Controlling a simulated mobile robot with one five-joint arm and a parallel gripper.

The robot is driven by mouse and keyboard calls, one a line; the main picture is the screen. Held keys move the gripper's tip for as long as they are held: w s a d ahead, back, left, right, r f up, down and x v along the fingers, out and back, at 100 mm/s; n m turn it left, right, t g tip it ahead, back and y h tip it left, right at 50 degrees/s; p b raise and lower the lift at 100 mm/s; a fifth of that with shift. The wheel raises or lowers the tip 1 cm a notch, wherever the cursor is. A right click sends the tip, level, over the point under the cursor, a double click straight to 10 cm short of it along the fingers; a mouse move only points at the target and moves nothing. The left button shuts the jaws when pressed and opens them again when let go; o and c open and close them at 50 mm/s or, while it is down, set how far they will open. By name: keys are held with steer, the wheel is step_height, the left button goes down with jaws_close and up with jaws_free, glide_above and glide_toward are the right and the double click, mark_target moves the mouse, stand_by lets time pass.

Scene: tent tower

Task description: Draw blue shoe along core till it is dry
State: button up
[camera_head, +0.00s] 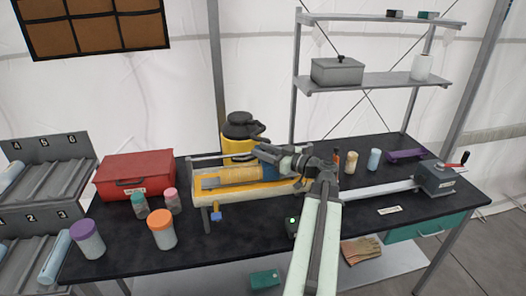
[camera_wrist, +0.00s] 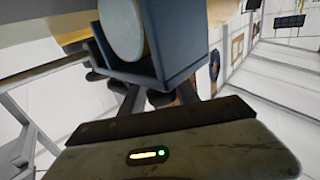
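In the head view a tan and grey-blue core (camera_head: 238,174) lies lengthwise in a yellow trough (camera_head: 252,191) on the black bench. My gripper (camera_head: 262,152) is over the right part of the core, and its dark links hide that end. In the wrist view a blue-grey block, apparently the blue shoe (camera_wrist: 148,72), sits close in front of my gripper (camera_wrist: 160,98), with a pale round end (camera_wrist: 121,30) within it. The dark fingers reach up to the block's underside, partly hidden by it. Whether they grip it cannot be told. Any wetness is too small to see.
A yellow container with a black top (camera_head: 240,135) stands behind the trough. A red box (camera_head: 136,176) and several lidded jars, one orange-topped (camera_head: 162,229), stand left. A cranked grey box (camera_head: 436,178) is at the right end. Small bottles (camera_head: 374,160) stand behind my arm.

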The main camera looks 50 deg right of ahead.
steer(key=shift+s+d, duration=0.1)
steer(key=shift+s, duration=0.2)
steer(key=s+d, duration=0.1)
steer(key=s, duration=0.6)
stand_by(0.8)
steer(key=w, duration=0.2)
steer(key=w+a, duration=0.1)
steer(key=w, duration=0.5)
steer(key=shift+a, duration=0.25)
jaws_close()
stand_by(0.4)
